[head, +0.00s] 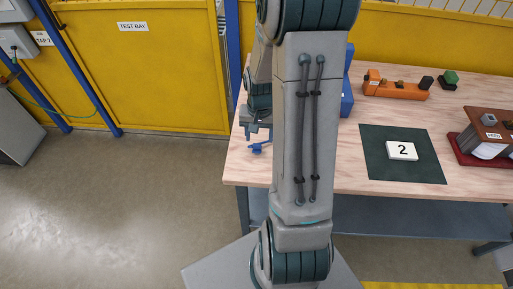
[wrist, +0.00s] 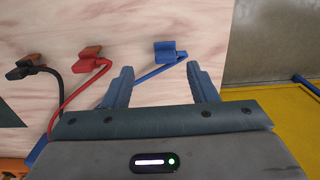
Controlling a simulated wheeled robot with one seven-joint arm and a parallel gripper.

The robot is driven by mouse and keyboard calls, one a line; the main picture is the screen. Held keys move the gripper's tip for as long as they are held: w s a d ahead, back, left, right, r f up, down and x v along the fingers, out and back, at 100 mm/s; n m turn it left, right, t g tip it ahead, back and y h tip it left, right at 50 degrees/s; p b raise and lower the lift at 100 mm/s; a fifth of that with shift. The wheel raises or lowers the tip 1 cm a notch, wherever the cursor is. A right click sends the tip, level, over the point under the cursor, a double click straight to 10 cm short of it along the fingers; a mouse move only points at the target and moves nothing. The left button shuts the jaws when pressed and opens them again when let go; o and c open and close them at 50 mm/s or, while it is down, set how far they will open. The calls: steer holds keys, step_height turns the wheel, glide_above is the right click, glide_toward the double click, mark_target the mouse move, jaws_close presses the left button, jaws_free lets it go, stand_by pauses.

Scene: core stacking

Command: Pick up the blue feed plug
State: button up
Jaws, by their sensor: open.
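The blue feed plug (wrist: 170,51) lies on the light wooden table, with a thin blue lead running from it down and left past the left finger. In the head view the plug (head: 259,147) is small, near the table's left edge. My gripper (wrist: 160,68) is open and empty. Its two fingers point toward the plug, which sits just beyond the tips and roughly between them. No contact shows. In the head view my gripper (head: 257,128) is just behind the plug, partly hidden by my arm.
A red plug (wrist: 88,58) and a black plug (wrist: 26,66) with leads lie left of the blue one. A blue box (head: 347,95), an orange block (head: 396,89) and a dark mat (head: 377,167) with a "2" card (head: 402,150) are farther right. The table edge is close by.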

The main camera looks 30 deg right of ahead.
mark_target(257, 144)
steer(key=f, duration=0.4)
steer(key=shift+w+a+p, duration=0.15)
steer(key=shift+a+p, duration=0.2)
steer(key=shift+p, duration=0.05)
steer(key=shift+f, duration=0.65)
steer(key=c, duration=1.1)
